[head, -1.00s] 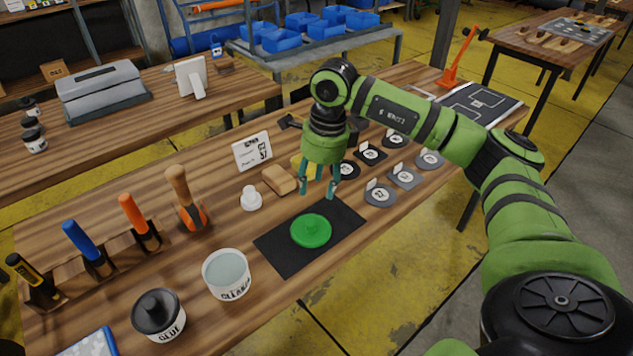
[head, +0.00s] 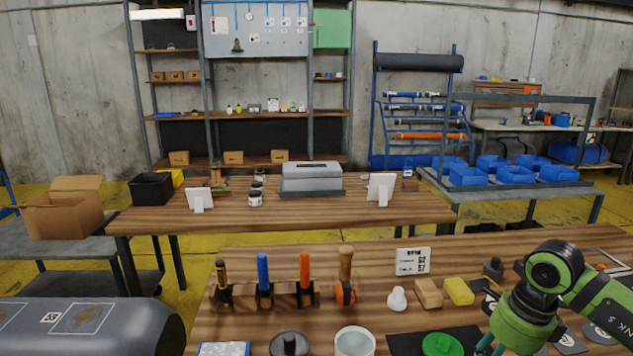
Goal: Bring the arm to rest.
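My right arm comes in from the lower right in the head view. Its gripper (head: 492,346) hangs at the bottom edge, over the near bench, with teal fingers apart and nothing seen between them. The fingertips are partly cut off by the frame. A green round lidded piece (head: 442,345) lies on a black mat (head: 403,343) just left of the gripper, apart from it. My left gripper is not in view.
On the near bench stand a tool rack with several handles (head: 305,275), a white bottle (head: 397,299), a tan block (head: 428,294), a yellow block (head: 459,291), a card (head: 413,261), a dark-lidded pot (head: 289,344) and a cup (head: 354,342). A grey tube (head: 110,325) lies at lower left.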

